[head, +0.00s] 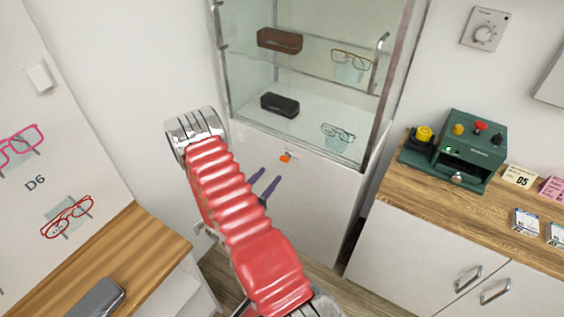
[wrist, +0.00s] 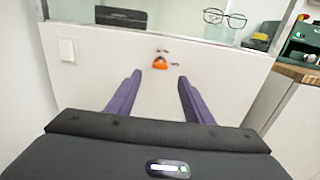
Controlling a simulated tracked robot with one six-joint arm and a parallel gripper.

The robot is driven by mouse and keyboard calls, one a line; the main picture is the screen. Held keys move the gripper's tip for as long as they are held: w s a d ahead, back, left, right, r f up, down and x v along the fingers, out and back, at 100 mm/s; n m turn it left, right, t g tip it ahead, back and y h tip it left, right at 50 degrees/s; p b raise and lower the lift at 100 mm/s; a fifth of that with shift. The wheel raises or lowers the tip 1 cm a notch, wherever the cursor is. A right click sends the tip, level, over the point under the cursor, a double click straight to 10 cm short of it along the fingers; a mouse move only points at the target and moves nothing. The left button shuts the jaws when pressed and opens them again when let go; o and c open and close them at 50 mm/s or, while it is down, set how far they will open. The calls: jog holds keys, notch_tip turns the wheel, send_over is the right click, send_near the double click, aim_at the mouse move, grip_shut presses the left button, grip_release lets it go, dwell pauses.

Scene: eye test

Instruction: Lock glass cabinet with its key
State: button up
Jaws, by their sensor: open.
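The glass cabinet (head: 300,90) stands in the middle of the head view, with its glass part above a white lower panel (head: 308,185). A small orange key (head: 286,158) shows on the upper part of that panel, just below the glass. In the wrist view the orange key (wrist: 160,63) is near the centre, with small dark marks beside it. My gripper (head: 266,184) has two purple fingers, spread apart and empty. In the wrist view the fingers of my gripper (wrist: 160,78) point at the panel, with the key beyond and between their tips, apart from both.
The cabinet holds a brown case (head: 279,40), a black case (head: 280,104) and glasses (head: 338,133). At right, a wooden counter (head: 405,172) bears a green machine (head: 460,150). At left, a wooden top (head: 130,250) bears a grey case (head: 97,298).

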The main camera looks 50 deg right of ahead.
aim_at(282, 161)
jog(key=d, duration=0.6)
jog(key=w+d, duration=0.1)
jog(key=d, duration=0.2)
jog(key=shift+d, duration=0.4)
jog(key=shift+c, duration=0.4)
jog(key=c, duration=0.9)
jog(key=shift+d, duration=0.2)
jog(key=shift+c, duration=0.3)
jog(key=shift+a, duration=0.2)
